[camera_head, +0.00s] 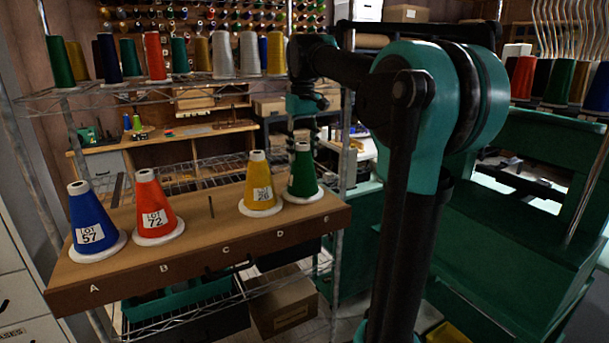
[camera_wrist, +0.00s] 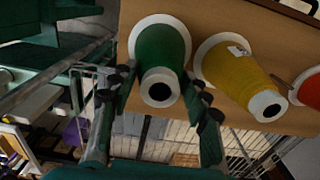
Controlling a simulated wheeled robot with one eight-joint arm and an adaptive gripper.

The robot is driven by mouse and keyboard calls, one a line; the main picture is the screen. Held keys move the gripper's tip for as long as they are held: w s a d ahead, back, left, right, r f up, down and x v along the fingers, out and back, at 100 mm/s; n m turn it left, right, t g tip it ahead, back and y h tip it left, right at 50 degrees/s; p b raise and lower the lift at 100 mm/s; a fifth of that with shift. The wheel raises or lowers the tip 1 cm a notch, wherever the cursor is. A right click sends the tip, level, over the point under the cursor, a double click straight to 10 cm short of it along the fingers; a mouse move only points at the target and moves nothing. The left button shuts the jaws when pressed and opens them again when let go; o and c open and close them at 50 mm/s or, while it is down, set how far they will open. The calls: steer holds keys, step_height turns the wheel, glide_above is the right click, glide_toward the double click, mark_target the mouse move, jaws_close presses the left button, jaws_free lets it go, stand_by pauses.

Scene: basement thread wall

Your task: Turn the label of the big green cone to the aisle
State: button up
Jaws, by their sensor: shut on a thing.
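The big green cone (camera_head: 303,178) stands upright on a white round base at the right end of the wooden shelf board (camera_head: 150,277). No label shows on the side of it facing the head camera. My gripper (camera_head: 303,137) reaches it from above, partly covering its top. In the wrist view, the green cone (camera_wrist: 160,52) lies between the two fingers of my gripper (camera_wrist: 161,82), which are shut on its narrow upper part. No label shows on it there either.
A yellow cone (camera_head: 258,185) stands close left of the green one. A red cone (camera_head: 154,205) labelled LOT 72 and a blue cone (camera_head: 90,220) labelled LOT 57 stand farther left. A bare peg (camera_head: 211,205) stands between red and yellow. More cones fill the wire shelf above.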

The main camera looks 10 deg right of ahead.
steer(key=n, duration=0.5)
steer(key=shift+n, duration=0.3)
steer(key=n, duration=1.1)
steer(key=shift+n, duration=0.4)
steer(key=n, duration=0.5)
steer(key=shift+f, duration=0.2)
steer(key=o, duration=1.1)
